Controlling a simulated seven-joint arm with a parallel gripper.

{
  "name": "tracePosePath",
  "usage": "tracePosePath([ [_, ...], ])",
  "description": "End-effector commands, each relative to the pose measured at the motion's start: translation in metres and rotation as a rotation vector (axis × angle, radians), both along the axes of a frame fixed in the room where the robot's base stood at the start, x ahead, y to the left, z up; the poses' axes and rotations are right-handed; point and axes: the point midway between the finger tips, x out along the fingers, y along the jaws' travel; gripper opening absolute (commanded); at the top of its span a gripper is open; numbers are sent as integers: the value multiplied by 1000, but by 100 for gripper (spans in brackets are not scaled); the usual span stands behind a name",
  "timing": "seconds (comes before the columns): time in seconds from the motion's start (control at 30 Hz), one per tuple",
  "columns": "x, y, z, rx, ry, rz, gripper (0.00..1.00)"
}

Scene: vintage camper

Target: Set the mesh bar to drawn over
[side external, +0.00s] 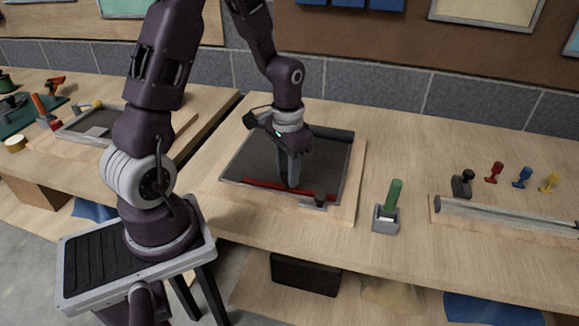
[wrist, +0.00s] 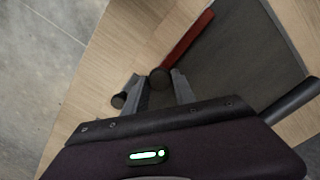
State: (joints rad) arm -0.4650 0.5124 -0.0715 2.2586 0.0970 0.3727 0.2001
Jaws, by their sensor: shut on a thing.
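The mesh bar (side external: 262,186) is a red strip along the front side of a framed dark panel in the side view. It also shows in the wrist view (wrist: 190,38). A dark mesh (side external: 250,158) fills the frame behind the bar. My gripper (side external: 291,186) points down at the bar's middle. In the wrist view my gripper (wrist: 160,86) has its fingers on both sides of a dark round knob (wrist: 160,77) at the bar, shut on it. The fingers hide part of the bar.
A dark roller (side external: 335,134) lies at the frame's back. A small dark knob on a metal plate (side external: 319,201) sits at the front right corner. Bare bench lies between.

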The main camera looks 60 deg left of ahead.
Motion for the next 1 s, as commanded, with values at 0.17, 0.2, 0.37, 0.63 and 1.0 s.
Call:
tracePosePath([
  [0.17, 1, 0, 0, -1, -1, -1, 0],
  [0.2, 1, 0, 0, -1, -1, -1, 34],
  [0.37, 1, 0, 0, -1, 0, -1, 54],
  [0.63, 1, 0, 3, 0, -1, -1, 54],
  [1.0, 1, 0, 67, 1, -3, 0, 54],
])
